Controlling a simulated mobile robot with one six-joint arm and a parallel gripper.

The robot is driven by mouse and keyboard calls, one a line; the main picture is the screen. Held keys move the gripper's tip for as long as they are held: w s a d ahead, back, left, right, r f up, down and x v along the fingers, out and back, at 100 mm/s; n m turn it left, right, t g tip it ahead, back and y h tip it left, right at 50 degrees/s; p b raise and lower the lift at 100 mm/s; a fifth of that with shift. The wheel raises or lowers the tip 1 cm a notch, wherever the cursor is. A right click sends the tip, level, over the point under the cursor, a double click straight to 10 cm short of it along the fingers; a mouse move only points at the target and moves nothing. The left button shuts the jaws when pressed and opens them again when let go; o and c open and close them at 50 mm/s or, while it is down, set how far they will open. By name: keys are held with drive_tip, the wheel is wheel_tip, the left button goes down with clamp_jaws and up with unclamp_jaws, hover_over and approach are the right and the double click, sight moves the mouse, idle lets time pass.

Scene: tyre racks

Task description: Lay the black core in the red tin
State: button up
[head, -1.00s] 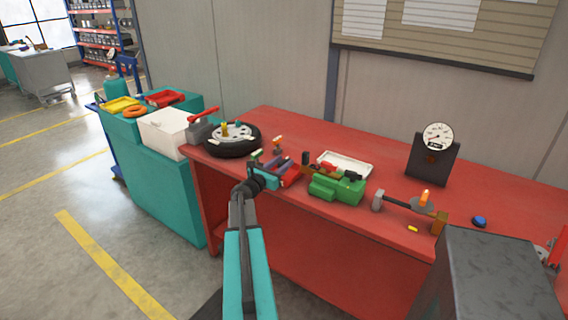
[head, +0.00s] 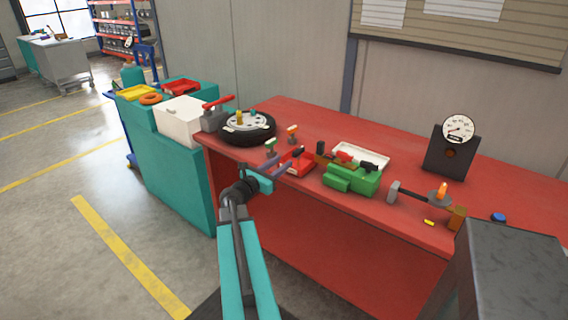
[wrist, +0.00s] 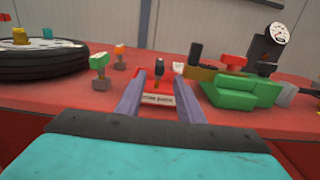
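The red tin (head: 303,168) stands on the red bench, just beyond my gripper (head: 281,168). A black-topped core (head: 297,153) shows at the tin, and appears to stand upright inside it. In the wrist view the black core (wrist: 159,68) rises behind the tin's pale front label (wrist: 158,99), between the lines of my two fingers. My gripper (wrist: 160,98) is open, with nothing between its fingers. The fingers are on the near side of the tin and clear of the core; any contact with the tin's front cannot be told.
Green-topped (wrist: 99,62) and orange-topped (wrist: 120,50) pieces stand left of the tin. A green block (head: 352,179) and a white tray (head: 361,157) lie to the right. A tyred wheel (head: 248,127) sits at the bench's left end. A grey box (head: 510,265) stands at front right.

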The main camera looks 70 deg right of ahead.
drive_tip(key=shift+a+f, duration=0.1)
drive_tip(key=shift+a, duration=0.05)
idle(0.7)
drive_tip(key=w+a+f+m+t+y, duration=0.1)
drive_tip(key=w+a+f+m+y, duration=0.25)
drive_tip(key=a+f, duration=0.75)
drive_tip(key=w+a+f+m+y, duration=0.2)
drive_tip(key=w+a+f+y, duration=0.15)
drive_tip(key=a+f, duration=0.8)
drive_tip(key=w+a+f+m+t+y, duration=0.15)
drive_tip(key=w+a+f, duration=0.25)
drive_tip(key=a+f, duration=0.65)
drive_tip(key=s+a+f+m+g+y, duration=0.1)
drive_tip(key=s+a+f+m+y, duration=0.1)
drive_tip(key=a, duration=1)
drive_tip(key=s+a+f+m+g+y, duration=0.1)
drive_tip(key=s+a+f+m+y, duration=0.2)
drive_tip(key=s+a+f, duration=0.4)
drive_tip(key=s+a+f+m+g+y, duration=0.1)
drive_tip(key=s+a+f+m+y, duration=0.2)
drive_tip(key=a, duration=1.4)
wheel_tip(320, 180, down, 3)
drive_tip(key=shift+s+f+y, duration=0.1)
drive_tip(key=shift+s+y, duration=0.35)
drive_tip(key=shift+s, duration=0.75)
drive_tip(key=shift+g, duration=0.25)
drive_tip(key=shift+c, duration=0.5)
